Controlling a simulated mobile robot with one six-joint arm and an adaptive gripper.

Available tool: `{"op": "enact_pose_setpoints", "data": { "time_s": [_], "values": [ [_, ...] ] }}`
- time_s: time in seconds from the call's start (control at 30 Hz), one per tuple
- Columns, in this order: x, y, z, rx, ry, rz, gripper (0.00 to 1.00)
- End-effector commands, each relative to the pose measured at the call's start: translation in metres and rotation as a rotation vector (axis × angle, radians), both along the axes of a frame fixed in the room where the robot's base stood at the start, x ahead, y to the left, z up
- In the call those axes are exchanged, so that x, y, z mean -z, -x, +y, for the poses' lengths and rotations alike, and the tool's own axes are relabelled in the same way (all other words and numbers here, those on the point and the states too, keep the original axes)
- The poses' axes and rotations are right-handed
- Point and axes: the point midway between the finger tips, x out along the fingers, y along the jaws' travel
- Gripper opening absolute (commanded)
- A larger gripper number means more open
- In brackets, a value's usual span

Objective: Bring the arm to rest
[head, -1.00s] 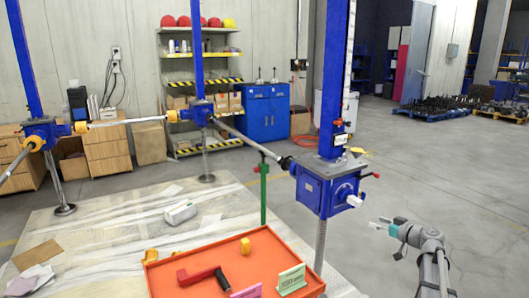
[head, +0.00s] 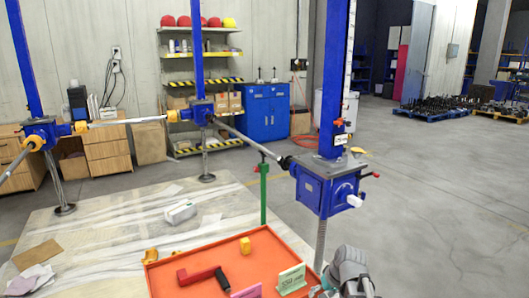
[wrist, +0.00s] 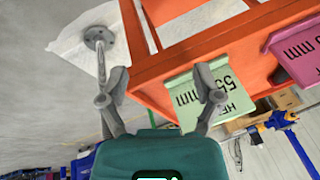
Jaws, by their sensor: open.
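My gripper (wrist: 162,85) is open in the wrist view, with its two grey fingers apart and nothing held between them. The orange tray (wrist: 200,48) and a green label card (wrist: 205,97) lie beyond the fingers; the right finger overlaps the card in the picture. In the head view my arm's end shows at the bottom edge, beside the right front corner of the orange tray (head: 222,246). The fingertips there are largely cut off or hidden. I cannot tell whether the gripper touches the tray.
A blue screw jack (head: 325,185) with a white handle stands just behind. Open floor (head: 450,200) lies to the right.

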Motion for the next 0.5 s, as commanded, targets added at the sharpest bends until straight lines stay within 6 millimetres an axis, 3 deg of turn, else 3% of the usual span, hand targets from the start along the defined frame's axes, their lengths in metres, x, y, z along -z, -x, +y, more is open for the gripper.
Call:
{"op": "enact_pose_setpoints", "data": {
  "time_s": [0.1,0.5],
  "values": [
    [0.005,0.021,0.007,0.045,0.078,0.056,0.83],
    [0.011,0.061,0.010,0.178,0.275,0.145,0.83]
  ]
}}
